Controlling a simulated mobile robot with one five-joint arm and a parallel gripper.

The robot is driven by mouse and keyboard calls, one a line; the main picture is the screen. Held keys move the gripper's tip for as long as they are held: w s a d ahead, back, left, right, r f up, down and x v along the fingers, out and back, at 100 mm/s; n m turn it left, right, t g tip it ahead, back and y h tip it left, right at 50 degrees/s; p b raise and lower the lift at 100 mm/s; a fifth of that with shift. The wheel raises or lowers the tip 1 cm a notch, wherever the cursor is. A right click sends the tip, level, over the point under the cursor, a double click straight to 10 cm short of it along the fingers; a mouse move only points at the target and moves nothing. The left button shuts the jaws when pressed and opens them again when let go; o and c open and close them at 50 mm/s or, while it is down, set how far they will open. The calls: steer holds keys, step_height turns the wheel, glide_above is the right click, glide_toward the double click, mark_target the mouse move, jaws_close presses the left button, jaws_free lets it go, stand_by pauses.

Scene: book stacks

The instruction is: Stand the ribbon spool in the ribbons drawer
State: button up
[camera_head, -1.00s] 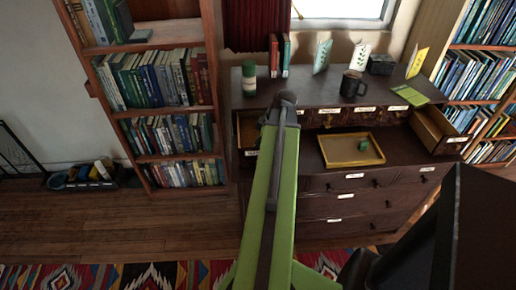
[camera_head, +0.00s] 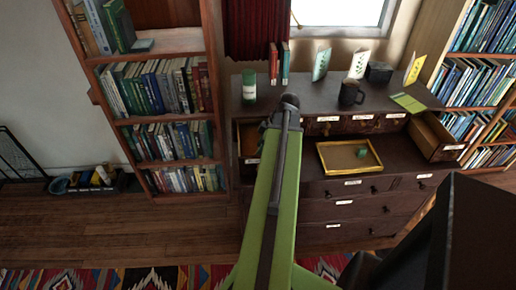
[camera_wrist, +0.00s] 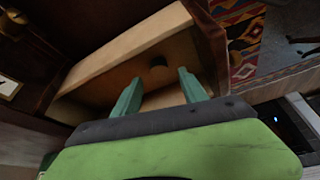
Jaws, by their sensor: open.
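A small green spool-like object (camera_head: 361,152), which looks like the ribbon spool, sits on a yellow-rimmed tray (camera_head: 322,160) on the dark cabinet. My gripper (camera_wrist: 158,82) is open, its two teal fingers apart with nothing between them. In the wrist view it is over an open wooden drawer (camera_wrist: 125,48). A small dark round spot (camera_wrist: 158,62) shows inside that drawer; I cannot tell what it is. In the head view, one drawer (camera_head: 249,136) stands open at the cabinet's left and another (camera_head: 432,138) at its right. Their labels are too small to read.
A dark mug (camera_head: 350,91), a green canister (camera_head: 249,85) and upright cards (camera_head: 321,64) stand on the cabinet top. A bookcase (camera_head: 165,95) stands left of the cabinet. Open wooden floor (camera_head: 150,225) lies in front.

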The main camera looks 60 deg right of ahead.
steer(key=p+v, duration=0.7)
steer(key=v, duration=0.2)
steer(key=shift+r, duration=0.15)
steer(key=w+a+f+m+g, duration=0.1)
steer(key=w+a+m+g, duration=0.15)
steer(key=w+a, duration=1.65)
steer(key=w+a+m+g, duration=0.1)
steer(key=w+a, duration=0.3)
steer(key=a, duration=1.2)
steer(key=w+a+g+h, duration=0.1)
steer(key=w+a, duration=0.2)
steer(key=a, duration=1.3)
steer(key=shift+w+f+m+h, duration=0.3)
steer(key=shift+w+f+m, duration=0.05)
steer(key=shift+w+f, duration=0.1)
